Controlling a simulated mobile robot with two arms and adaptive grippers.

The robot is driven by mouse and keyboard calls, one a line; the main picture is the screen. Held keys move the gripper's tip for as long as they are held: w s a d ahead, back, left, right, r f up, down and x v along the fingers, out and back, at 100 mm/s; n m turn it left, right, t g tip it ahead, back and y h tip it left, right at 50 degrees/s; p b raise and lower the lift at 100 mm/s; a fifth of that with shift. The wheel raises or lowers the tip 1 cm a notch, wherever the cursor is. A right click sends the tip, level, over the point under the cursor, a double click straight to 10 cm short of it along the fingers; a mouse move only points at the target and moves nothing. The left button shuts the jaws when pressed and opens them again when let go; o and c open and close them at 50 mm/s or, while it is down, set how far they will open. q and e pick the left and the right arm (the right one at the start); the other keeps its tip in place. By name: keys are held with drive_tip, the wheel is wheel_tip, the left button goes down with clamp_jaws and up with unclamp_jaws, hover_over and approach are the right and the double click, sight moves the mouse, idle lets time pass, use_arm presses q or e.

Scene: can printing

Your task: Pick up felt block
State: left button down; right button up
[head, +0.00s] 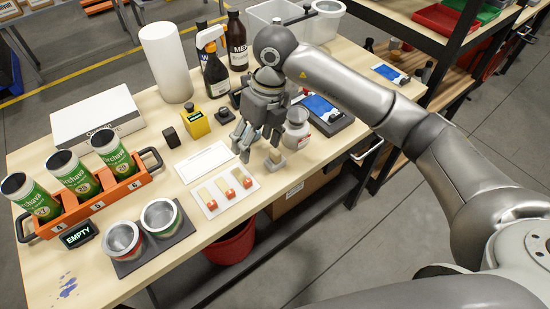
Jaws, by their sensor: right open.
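My right gripper (256,146) is open and points down over the table, with no object seen between its fingers. A small dark block (170,136) stands left of it, beside a yellow container; it may be the felt block, but its material cannot be told. A small pale block-like item (276,163) with a darker upper part stands just below and right of the fingertips. I cannot tell whether the fingers touch it, and the gripper partly overlaps the area behind it. My left gripper is not in view.
A white tray (210,205) with red-tipped pale sticks lies in front of the gripper. A white jar (296,135) stands to its right. An orange carrier (126,190) with green cans and a dark mat with two open cans (160,219) are at left. Bottles stand behind.

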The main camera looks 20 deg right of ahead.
drive_tip(key=h, duration=0.2)
hover_over(275, 151)
drive_tip(key=shift+s+a+r+m, duration=0.25)
drive_tip(key=shift+s+r+m, duration=0.1)
drive_tip(key=shift+r+m, duration=0.05)
drive_tip(key=f, duration=0.1)
drive_tip(key=f+p, duration=0.1)
drive_tip(key=f, duration=0.2)
drive_tip(key=shift+w+d+f, duration=0.1)
drive_tip(key=shift+d+f, duration=0.05)
drive_tip(key=shift+d, duration=0.2)
drive_tip(key=shift+f+p, duration=0.3)
drive_tip(key=shift+f, duration=0.25)
drive_tip(key=shift+f+p, duration=0.35)
drive_tip(key=shift+f, duration=0.05)
drive_tip(key=f, duration=0.1)
drive_tip(key=f+p, duration=0.1)
drive_tip(key=f, duration=0.1)
drive_tip(key=shift+w+a+f+p, duration=0.1)
drive_tip(key=shift+w+f+p, duration=0.15)
drive_tip(key=shift+p, duration=0.05)
drive_tip(key=shift+f, duration=0.45)
